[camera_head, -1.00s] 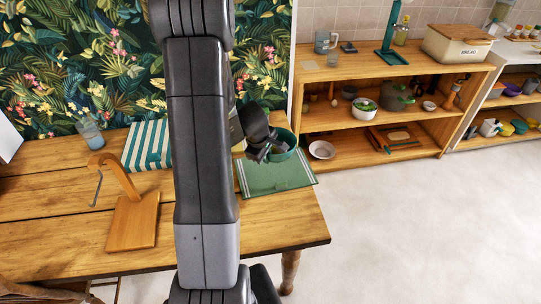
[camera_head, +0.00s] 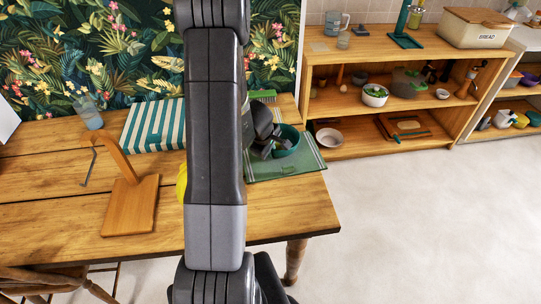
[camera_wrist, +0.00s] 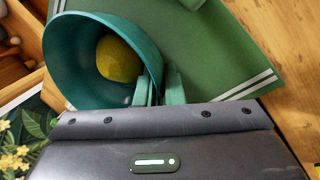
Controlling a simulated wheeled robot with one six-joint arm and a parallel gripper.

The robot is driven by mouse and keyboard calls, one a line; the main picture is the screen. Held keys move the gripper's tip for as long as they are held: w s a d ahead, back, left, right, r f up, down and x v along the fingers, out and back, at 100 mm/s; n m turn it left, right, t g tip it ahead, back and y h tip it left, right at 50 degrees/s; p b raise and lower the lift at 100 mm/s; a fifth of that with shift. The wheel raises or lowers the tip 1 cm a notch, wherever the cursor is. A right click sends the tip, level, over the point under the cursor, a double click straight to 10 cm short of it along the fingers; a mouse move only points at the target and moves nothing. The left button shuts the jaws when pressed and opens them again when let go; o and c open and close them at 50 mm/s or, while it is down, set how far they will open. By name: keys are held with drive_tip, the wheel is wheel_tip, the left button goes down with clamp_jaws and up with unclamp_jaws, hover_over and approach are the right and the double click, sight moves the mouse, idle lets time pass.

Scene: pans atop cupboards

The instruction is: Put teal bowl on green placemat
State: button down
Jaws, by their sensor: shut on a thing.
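The teal bowl (camera_head: 291,148) is at my gripper (camera_head: 266,150), over the back part of the green placemat (camera_head: 290,168) in the head view. In the wrist view, the fingers of my gripper (camera_wrist: 160,88) are shut on the rim of the teal bowl (camera_wrist: 72,55). The bowl looks tilted there, with a round yellow thing (camera_wrist: 118,58) inside it. The green placemat (camera_wrist: 215,50) lies behind and beside the bowl. I cannot tell whether the bowl touches the mat. My arm hides part of the table.
A wooden stand (camera_head: 130,200) and a striped teal-and-white thing (camera_head: 153,125) are on the table left of my arm. A yellow thing (camera_head: 182,184) peeks out beside my arm. A glass (camera_head: 88,112) stands at the back left. A shelf (camera_head: 390,105) with dishes stands beyond the table.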

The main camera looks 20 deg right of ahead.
drive_tip(key=shift+f, duration=0.1)
drive_tip(key=c, duration=2)
unclamp_jaws()
drive_tip(key=shift+f, duration=0.1)
drive_tip(key=o, duration=0.5)
drive_tip(key=shift+c, duration=0.2)
drive_tip(key=shift+r, duration=0.35)
drive_tip(key=p+v, duration=0.5)
drive_tip(key=v, duration=0.6)
drive_tip(key=shift+r, duration=0.35)
drive_tip(key=shift+s+a, duration=0.1)
